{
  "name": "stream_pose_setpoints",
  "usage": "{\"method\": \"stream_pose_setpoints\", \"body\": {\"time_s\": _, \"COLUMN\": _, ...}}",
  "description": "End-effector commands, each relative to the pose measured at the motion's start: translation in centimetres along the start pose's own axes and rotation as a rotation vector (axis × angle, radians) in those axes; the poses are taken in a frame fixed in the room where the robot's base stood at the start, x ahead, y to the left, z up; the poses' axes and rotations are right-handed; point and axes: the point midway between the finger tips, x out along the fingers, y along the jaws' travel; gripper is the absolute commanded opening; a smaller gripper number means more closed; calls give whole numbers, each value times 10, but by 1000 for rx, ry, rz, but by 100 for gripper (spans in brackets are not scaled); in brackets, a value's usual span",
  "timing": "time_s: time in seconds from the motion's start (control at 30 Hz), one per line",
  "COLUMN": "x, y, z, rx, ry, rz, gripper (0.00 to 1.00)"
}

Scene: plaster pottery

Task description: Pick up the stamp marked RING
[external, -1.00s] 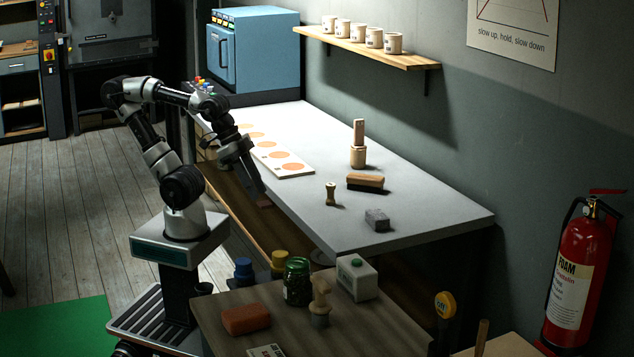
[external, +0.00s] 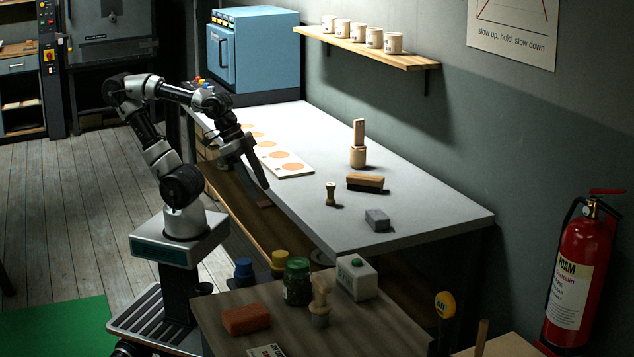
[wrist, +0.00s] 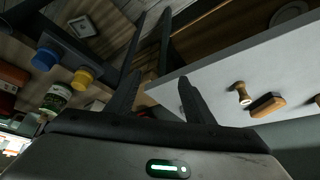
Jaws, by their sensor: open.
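A small brass-coloured stamp (external: 331,194) with a narrow waist stands upright on the grey worktable (external: 400,210). It also shows at the right in the wrist view (wrist: 240,92). No RING mark can be read on it. A taller pale wooden piece (external: 358,150), an upright block on a round base, stands farther back; I cannot tell whether it is a stamp. My gripper (external: 262,182) is open and empty, beside the table's left long edge and short of the brass stamp. In the wrist view the spread fingers (wrist: 157,88) have nothing between them.
A wooden-backed brush (external: 365,181) and a grey block (external: 377,219) lie near the brass stamp. A white board with orange discs (external: 285,163) lies along the left edge. A cart in front holds a green jar (external: 297,283), a white container (external: 356,279) and a red-brown block (external: 246,319).

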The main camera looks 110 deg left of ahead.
Motion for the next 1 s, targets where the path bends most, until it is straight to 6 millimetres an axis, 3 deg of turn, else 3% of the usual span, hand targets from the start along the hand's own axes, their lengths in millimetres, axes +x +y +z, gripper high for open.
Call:
{"method": "stream_pose_setpoints", "body": {"time_s": 0.17, "x": -24, "y": -38, "z": -58, "rx": -50, "ry": -102, "rz": -19, "gripper": 48}}
{"method": "stream_pose_setpoints", "body": {"time_s": 0.3, "x": -30, "y": -94, "z": -106, "rx": -105, "ry": -212, "rz": -34, "gripper": 48}}
{"method": "stream_pose_setpoints", "body": {"time_s": 0.43, "x": -25, "y": -157, "z": -135, "rx": -153, "ry": -311, "rz": -47, "gripper": 48}}
{"method": "stream_pose_setpoints", "body": {"time_s": 0.6, "x": -10, "y": -230, "z": -146, "rx": -200, "ry": -414, "rz": -54, "gripper": 48}}
{"method": "stream_pose_setpoints", "body": {"time_s": 0.7, "x": -3, "y": -258, "z": -143, "rx": -213, "ry": -453, "rz": -54, "gripper": 48}}
{"method": "stream_pose_setpoints", "body": {"time_s": 0.83, "x": 5, "y": -273, "z": -139, "rx": -219, "ry": -476, "rz": -53, "gripper": 48}}
{"method": "stream_pose_setpoints", "body": {"time_s": 1.0, "x": 28, "y": -274, "z": -126, "rx": -219, "ry": -481, "rz": -51, "gripper": 48}}
